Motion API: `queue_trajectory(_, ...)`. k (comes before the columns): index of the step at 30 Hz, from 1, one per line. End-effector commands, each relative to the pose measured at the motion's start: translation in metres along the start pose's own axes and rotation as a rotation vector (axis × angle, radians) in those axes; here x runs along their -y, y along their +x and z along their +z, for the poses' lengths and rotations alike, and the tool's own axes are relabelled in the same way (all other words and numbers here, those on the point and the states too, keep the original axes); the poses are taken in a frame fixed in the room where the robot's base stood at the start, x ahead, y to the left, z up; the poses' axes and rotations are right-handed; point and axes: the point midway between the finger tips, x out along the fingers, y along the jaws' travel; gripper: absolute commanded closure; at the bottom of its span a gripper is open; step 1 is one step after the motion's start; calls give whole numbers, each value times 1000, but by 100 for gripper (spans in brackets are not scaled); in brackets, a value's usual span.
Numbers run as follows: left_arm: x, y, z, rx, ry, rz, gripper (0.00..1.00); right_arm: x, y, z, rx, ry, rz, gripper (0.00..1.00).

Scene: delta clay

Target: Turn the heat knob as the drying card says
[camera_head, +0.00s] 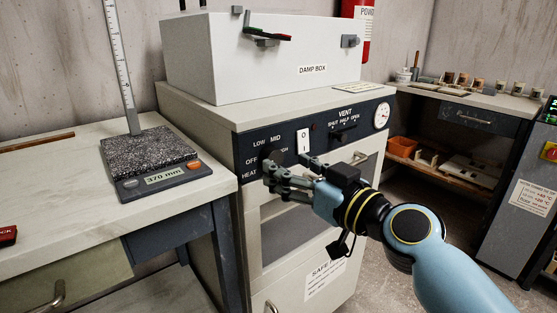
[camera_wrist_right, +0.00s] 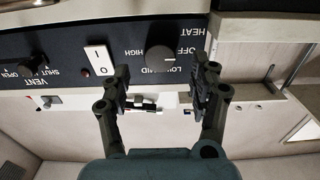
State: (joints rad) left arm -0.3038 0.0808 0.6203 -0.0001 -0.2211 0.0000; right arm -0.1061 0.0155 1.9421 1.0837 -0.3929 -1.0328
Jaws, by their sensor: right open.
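The heat knob (camera_wrist_right: 160,58) is a dark round knob on the cabinet's dark control panel, among the labels OFF, LOW, MID and HIGH. Its pointer setting is too small to tell surely. In the head view the knob (camera_head: 268,156) is partly hidden by my right gripper (camera_head: 272,178). In the wrist view, which is upside down, my right gripper (camera_wrist_right: 163,82) is open, with its fingers spread on either side of the knob and nothing between them. I cannot tell contact. A pale card (camera_head: 351,88) lies on the cabinet top, its text unreadable. My left gripper is not in view.
A white rocker switch (camera_head: 303,141) and the vent knob (camera_head: 343,132) sit right of the heat knob. The damp box (camera_head: 260,60) stands on the cabinet. A scale (camera_head: 150,165) reading 370 mm is on the left bench. Floor right of the cabinet is free.

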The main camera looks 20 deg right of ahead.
Motion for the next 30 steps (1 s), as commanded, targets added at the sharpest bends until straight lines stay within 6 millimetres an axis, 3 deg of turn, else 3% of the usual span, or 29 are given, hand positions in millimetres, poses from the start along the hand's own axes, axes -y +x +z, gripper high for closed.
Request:
queue_trajectory(7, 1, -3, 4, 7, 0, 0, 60, 0, 32, 0, 0, 0, 0, 38)
queue_trajectory(17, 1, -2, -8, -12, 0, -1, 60, 0, 35, 1, 2, -1, -1, 38)
queue_trajectory(30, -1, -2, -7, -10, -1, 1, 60, 0, 35, 1, 2, -1, -1, 94)
